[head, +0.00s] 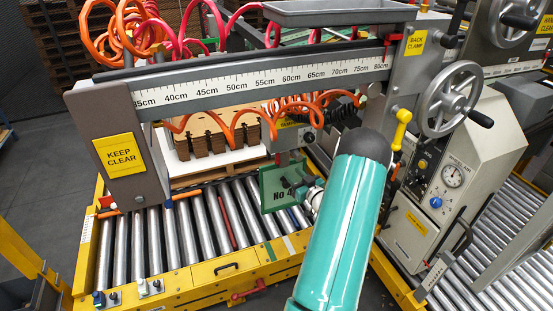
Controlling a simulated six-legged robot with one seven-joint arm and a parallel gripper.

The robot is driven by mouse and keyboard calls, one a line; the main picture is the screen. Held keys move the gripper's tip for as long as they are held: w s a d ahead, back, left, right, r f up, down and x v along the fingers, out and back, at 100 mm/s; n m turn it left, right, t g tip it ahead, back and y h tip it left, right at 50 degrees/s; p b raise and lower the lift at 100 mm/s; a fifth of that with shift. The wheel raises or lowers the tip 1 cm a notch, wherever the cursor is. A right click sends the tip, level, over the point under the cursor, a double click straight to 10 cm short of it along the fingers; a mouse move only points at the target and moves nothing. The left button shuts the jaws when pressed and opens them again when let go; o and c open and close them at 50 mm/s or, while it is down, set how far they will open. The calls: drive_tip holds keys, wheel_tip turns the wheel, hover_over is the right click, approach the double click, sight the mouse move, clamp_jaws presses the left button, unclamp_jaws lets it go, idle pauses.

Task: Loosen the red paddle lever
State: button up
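A red lever (248,291) sticks out low on the front of the yellow conveyor frame, in the lower middle of the head view. It is the red lever-like part I see most clearly, but its paddle shape is too small to confirm. My teal arm stands to its right and fills the lower middle. My gripper (295,185) seems to be the small dark end beside the green plate, above and right of the lever and apart from it. My arm partly hides it, and its fingers are too small to tell open from shut.
The yellow frame (200,279) carries steel rollers with a red bar (227,220) between them. A green plate (275,187) marked "No 4" hangs beside my gripper. A ruled beam (225,87) crosses above. A handwheel (450,98) and gauge cabinet (465,150) stand at right.

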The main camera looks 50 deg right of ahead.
sight(279, 160)
drive_tip(key=x, duration=1.1)
drive_tip(key=shift+w+d, duration=0.1)
drive_tip(key=shift+w, duration=0.15)
clamp_jaws()
